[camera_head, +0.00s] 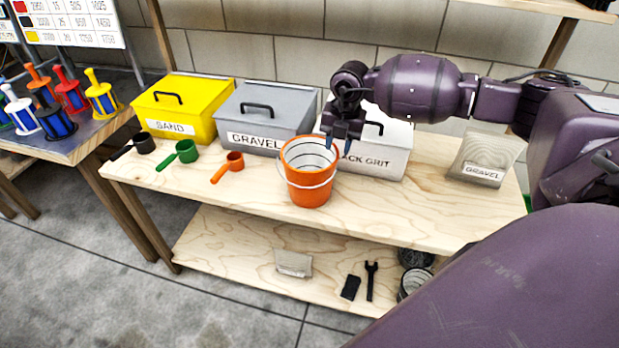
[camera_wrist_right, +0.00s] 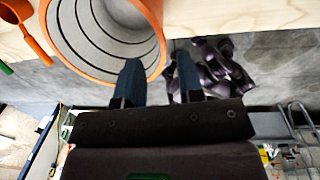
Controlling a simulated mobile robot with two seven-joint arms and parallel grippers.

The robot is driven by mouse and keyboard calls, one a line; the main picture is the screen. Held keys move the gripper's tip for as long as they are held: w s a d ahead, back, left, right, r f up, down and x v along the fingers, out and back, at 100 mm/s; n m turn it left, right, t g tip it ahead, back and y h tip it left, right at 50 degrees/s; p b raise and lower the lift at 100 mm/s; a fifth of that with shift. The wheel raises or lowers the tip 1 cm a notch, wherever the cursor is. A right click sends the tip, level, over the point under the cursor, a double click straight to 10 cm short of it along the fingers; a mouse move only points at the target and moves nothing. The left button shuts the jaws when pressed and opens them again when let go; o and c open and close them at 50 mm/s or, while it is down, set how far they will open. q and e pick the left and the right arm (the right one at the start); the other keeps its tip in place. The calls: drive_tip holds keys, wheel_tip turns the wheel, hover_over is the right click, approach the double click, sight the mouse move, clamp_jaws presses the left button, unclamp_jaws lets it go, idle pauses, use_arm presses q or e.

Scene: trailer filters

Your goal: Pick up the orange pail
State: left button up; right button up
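The orange pail (camera_head: 309,185) stands upright on the wooden bench near its front edge, with a pale wire handle down around its front. Its open mouth and ringed grey inside also show in the right wrist view (camera_wrist_right: 97,72). My right gripper (camera_head: 337,146) is at the pail's right rim, pointing down. Its fingers are apart; in the right wrist view (camera_wrist_right: 158,66) one finger overlaps the pail's mouth and the other lies outside, with the rim between them. I cannot tell whether either finger touches the pail. My left gripper is not in view.
Behind the pail stand a yellow sand box (camera_head: 183,105), a grey gravel box (camera_head: 265,112) and a white grit box (camera_head: 385,160). An orange scoop (camera_head: 228,167) and a green scoop (camera_head: 178,154) lie left. A gravel bag (camera_head: 484,160) stands right. A lower shelf (camera_head: 225,245) holds small tools.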

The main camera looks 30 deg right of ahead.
sight(332, 165)
drive_tip(key=f, duration=0.5)
drive_tip(key=a+f, duration=0.1)
drive_tip(key=f, duration=0.1)
drive_tip(key=shift+w+f+b, duration=0.25)
drive_tip(key=shift+w+b, duration=0.1)
drive_tip(key=shift+w, duration=0.05)
clamp_jaws()
